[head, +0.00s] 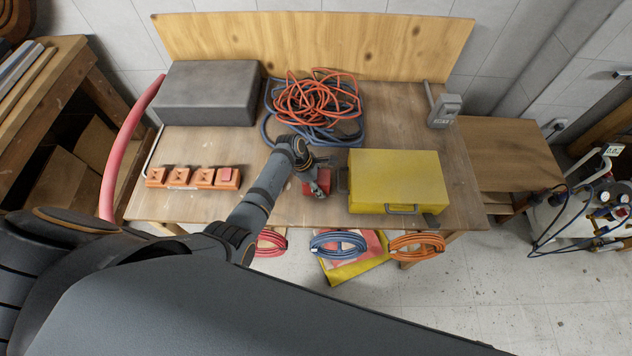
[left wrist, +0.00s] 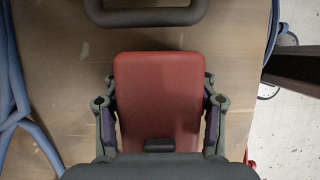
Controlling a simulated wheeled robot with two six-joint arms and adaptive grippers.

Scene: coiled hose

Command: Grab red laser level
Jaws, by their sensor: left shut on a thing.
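The red laser level (head: 318,183) is a small red block on the wooden workbench, just left of the yellow toolbox. In the left wrist view the red laser level (left wrist: 158,95) fills the space between the fingers, its red top facing the camera. My left gripper (head: 314,172) reaches it from above. In the left wrist view my left gripper (left wrist: 160,115) has one finger on each side of it and is shut on it. Part of the level is hidden under the gripper in the head view. I cannot tell whether it touches the bench. My right gripper is not in view.
The yellow toolbox (head: 397,178) stands close to the right. Coiled orange hose (head: 310,97) and blue hose (head: 345,130) lie behind. A grey case (head: 208,92) is at the back left, orange blocks (head: 193,178) at the front left. Hose coils (head: 338,244) hang at the front edge.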

